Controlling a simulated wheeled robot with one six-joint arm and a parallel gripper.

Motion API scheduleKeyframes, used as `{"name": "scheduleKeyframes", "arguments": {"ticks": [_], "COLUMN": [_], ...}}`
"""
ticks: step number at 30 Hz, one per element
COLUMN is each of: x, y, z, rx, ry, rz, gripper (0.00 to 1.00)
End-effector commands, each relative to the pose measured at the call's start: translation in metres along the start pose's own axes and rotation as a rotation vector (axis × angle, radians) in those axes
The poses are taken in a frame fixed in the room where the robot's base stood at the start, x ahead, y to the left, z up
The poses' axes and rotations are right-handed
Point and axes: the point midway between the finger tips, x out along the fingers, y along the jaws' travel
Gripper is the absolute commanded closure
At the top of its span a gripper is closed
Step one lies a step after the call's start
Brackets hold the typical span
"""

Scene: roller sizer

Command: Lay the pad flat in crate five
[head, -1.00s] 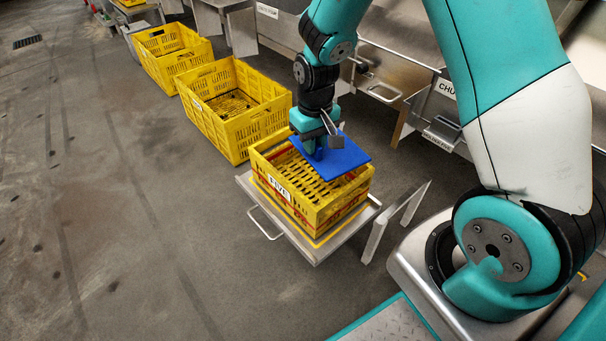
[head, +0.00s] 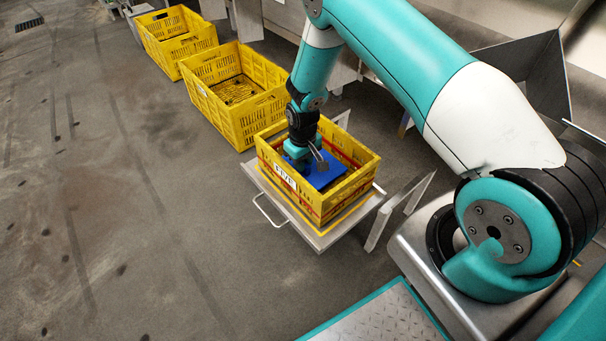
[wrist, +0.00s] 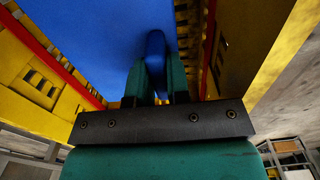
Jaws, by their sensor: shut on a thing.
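The blue pad (head: 322,172) is inside crate five (head: 346,194), a yellow crate with a red band and a label on its near-left wall. My gripper (head: 303,162) reaches down into the crate. In the wrist view, my gripper (wrist: 152,85) is shut on a raised blue grip of the pad (wrist: 80,45). The pad looks roughly level, below the crate's rim. I cannot tell whether it touches the crate floor. The crate's yellow wall with its red band (wrist: 35,38) lies beside the pad in the wrist view.
Crate five sits on a metal stand (head: 318,236) with a handle at its front. Two more yellow crates, a nearer one (head: 222,118) and a farther one (head: 168,55), stand in a row behind it. Open grey floor (head: 120,200) lies to the left.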

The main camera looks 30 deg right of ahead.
Motion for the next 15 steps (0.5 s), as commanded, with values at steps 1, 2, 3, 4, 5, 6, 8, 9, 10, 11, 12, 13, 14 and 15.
{"name": "scheduleKeyframes", "arguments": {"ticks": [1,2,3,4,5,6,8,9,10,11,12,13,14,15], "x": [0.004,0.005,0.008,0.01,0.013,0.019,0.029,0.036,0.041,0.044,0.047,0.048,0.048,0.048], "y": [0.0,0.0,0.0,0.0,0.0,0.0,0.0,0.0,0.0,0.0,0.0,0.0,0.0,0.0], "z": [0.0,0.0,0.0,0.0,0.0,0.0,0.0,0.0,0.0,0.0,0.0,0.0,0.0,-0.001], "rx": [0.0,0.0,0.0,0.0,0.0,0.0,0.0,0.0,0.0,0.0,0.0,0.0,0.0,0.0], "ry": [0.0,0.0,0.0,0.0,0.0,0.0,-0.001,0.0,0.0,0.0,0.001,0.001,0.001,0.002], "rz": [0.0,0.0,0.0,0.0,0.0,0.0,0.0,0.0,0.0,0.0,0.0,0.0,0.0,0.0], "gripper": [1.0,1.0,1.0,1.0,1.0,1.0,1.0,1.0,1.0,1.0,1.0,1.0,1.0,1.0]}}
